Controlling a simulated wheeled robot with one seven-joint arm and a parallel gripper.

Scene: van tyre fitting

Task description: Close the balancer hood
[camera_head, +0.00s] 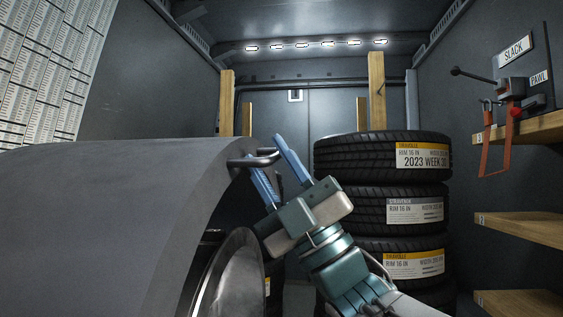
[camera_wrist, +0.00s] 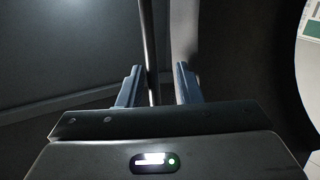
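The balancer hood (camera_head: 110,215) is a large grey curved cover filling the left of the head view. A dark bar handle (camera_head: 252,160) sticks out from its right edge near the top. My gripper (camera_head: 267,156) is at the handle, its two blue fingers apart on either side of it. In the wrist view the handle bar (camera_wrist: 150,55) runs between the spread fingers (camera_wrist: 158,85), closer to the left one, with a gap visible on the right. I cannot tell whether a finger touches the bar. A metal wheel rim (camera_head: 230,280) shows below the hood's edge.
A stack of labelled tyres (camera_head: 380,190) stands just right of and behind my gripper. Wooden shelves (camera_head: 520,228) and a panel with a red-handled tool (camera_head: 510,112) are on the right wall. A sheet of labels (camera_head: 45,60) is at the upper left.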

